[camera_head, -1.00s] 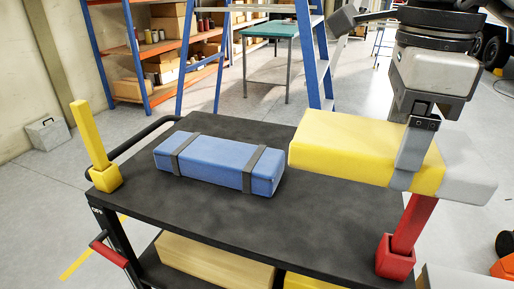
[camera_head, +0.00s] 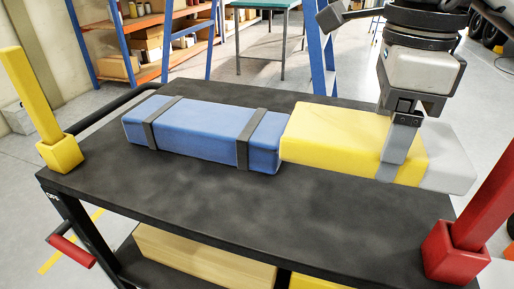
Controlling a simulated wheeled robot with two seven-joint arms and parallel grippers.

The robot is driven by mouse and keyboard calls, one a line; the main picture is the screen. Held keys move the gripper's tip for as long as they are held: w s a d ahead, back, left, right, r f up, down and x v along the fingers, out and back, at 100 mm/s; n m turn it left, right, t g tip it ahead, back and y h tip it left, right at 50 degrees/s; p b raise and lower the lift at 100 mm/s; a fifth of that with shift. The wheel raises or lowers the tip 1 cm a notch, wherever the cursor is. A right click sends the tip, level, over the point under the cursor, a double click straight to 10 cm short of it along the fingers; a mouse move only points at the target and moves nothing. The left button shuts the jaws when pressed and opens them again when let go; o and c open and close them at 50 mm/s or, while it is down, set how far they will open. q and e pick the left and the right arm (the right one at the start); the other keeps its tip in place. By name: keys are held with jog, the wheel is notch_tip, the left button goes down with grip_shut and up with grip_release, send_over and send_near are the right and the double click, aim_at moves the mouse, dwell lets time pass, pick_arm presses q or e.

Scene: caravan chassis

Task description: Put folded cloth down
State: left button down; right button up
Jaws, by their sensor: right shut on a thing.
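The folded cloth (camera_head: 335,138) is a thick yellow block with a grey right end. My right gripper (camera_head: 396,160) comes down from above and is shut on it near the grey end. The cloth is level, over the right part of the dark cart top (camera_head: 240,205). I cannot tell whether its underside touches the surface. Its left end appears beside or touching a blue bundle (camera_head: 195,132) with two grey straps, which lies on the cart top. My left gripper is not in view.
A yellow post in a yellow socket (camera_head: 60,154) stands at the cart's left corner, a red post in a red socket (camera_head: 456,252) at the right corner. The front of the cart top is bare. A wooden-coloured block (camera_head: 200,256) lies on the lower shelf. Blue ladder legs stand behind.

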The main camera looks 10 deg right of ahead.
jog(key=shift+f, duration=0.6)
jog(key=w+d+f, duration=0.1)
jog(key=w+f, duration=0.2)
jog(key=w, duration=0.1)
jog(key=w+d+f, duration=0.2)
jog(key=w, duration=0.2)
jog(key=w+d+f, duration=0.2)
jog(key=w+f, duration=0.1)
jog(key=w, duration=0.1)
jog(key=shift+d+f+b, duration=0.1)
jog(key=shift+f+b, duration=0.2)
jog(key=shift+b, duration=0.1)
jog(key=shift+w+d+f, duration=0.1)
jog(key=shift+w+f, duration=0.15)
jog(key=shift+f, duration=0.1)
jog(key=shift+w+d+f, duration=0.1)
jog(key=shift+w+f, duration=0.1)
jog(key=shift+f, duration=1.6)
jog(key=shift+f, duration=0.1)
jog(key=o, duration=1)
